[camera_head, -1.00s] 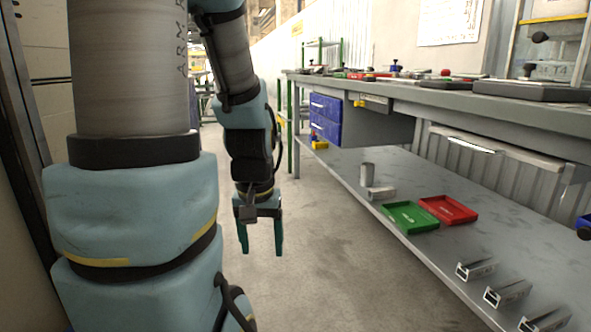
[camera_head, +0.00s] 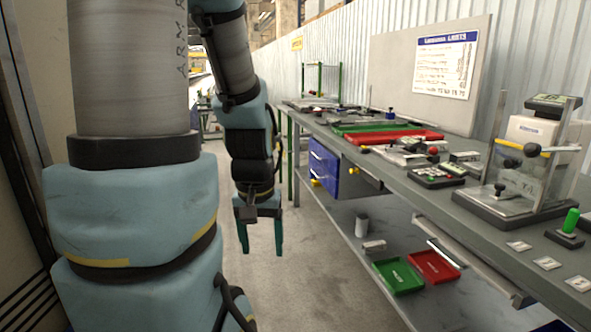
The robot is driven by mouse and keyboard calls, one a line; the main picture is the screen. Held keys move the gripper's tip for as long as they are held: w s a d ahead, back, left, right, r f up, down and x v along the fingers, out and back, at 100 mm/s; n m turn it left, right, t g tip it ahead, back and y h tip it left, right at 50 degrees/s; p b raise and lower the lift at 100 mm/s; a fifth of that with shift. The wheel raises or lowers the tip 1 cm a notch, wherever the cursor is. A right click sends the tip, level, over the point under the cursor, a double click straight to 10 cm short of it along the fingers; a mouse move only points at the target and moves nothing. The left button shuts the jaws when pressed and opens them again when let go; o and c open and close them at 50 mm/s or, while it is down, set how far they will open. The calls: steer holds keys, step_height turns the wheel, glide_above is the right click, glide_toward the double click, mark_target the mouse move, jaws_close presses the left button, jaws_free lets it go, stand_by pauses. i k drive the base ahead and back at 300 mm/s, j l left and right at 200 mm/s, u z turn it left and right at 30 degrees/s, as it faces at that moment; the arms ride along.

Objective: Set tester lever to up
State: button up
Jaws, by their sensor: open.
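The tester (camera_head: 536,135) stands on the bench at the right, with a white body, two upright posts and a dark base plate. A lever (camera_head: 540,149) with a yellow band and a black knob sticks out from its front and looks near horizontal. A second black knob (camera_head: 511,163) sits just below it. My gripper (camera_head: 261,250) hangs open and empty, fingers down, over the floor at centre left. It is well away from the tester and touches nothing.
The bench top (camera_head: 455,208) carries a keypad box (camera_head: 438,177), a green-handled switch (camera_head: 571,221), small white tags (camera_head: 547,263) and a red tray (camera_head: 402,137). Green (camera_head: 398,276) and red (camera_head: 434,266) trays lie on the lower shelf. The floor (camera_head: 300,260) between my arm and bench is clear.

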mark_target(531, 150)
steer(key=i, duration=1)
steer(key=i+z, duration=0.2)
steer(key=i, duration=0.25)
steer(key=i+j+z, duration=0.1)
steer(key=i+z, duration=0.15)
steer(key=i, duration=0.2)
steer(key=i+j+z, duration=0.2)
steer(key=i, duration=0.2)
